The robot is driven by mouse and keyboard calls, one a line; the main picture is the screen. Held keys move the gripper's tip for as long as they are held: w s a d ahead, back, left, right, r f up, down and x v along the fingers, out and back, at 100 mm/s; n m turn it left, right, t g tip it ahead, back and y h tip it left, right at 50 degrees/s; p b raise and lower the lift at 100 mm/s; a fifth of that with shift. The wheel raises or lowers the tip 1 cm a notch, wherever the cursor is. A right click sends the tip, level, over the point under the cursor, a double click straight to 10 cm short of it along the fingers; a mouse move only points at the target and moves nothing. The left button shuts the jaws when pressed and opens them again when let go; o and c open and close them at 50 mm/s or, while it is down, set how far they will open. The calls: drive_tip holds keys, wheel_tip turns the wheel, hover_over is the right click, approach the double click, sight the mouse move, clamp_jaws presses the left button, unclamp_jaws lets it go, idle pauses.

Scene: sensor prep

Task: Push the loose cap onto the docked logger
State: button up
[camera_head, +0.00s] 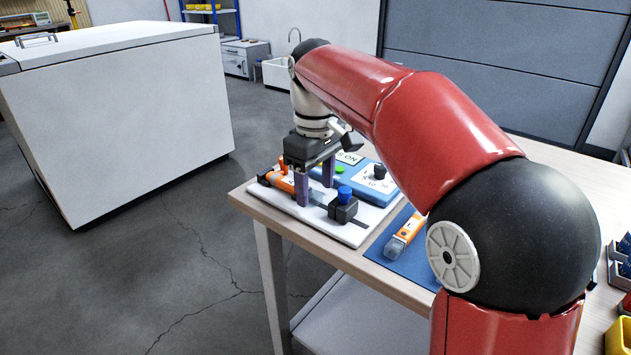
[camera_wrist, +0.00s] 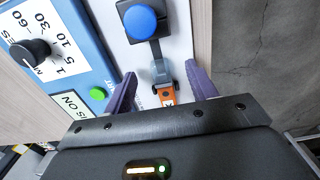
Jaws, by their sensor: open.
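The docked logger (camera_head: 280,180) is an orange body lying on a white base plate (camera_head: 352,234); its orange end also shows in the wrist view (camera_wrist: 166,97). A grey, partly see-through piece, apparently the loose cap (camera_wrist: 160,72), lies in line with it, toward a black block with a blue knob (camera_wrist: 140,20). Whether cap and logger touch, I cannot tell. My gripper (camera_head: 315,192) is open and points down over the plate. Its two purple fingers stand on either side of the cap and the logger's end in the wrist view, with visible gaps.
A blue timer box (camera_head: 345,180) with a black dial and green button stands behind the plate. The black block with the blue knob (camera_head: 343,207) stands close right of my fingers. Another orange logger (camera_head: 404,237) lies on a blue mat. The table's front edge is near.

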drive_tip(key=shift+r+p, duration=1.05)
drive_tip(key=shift+r, duration=1.95)
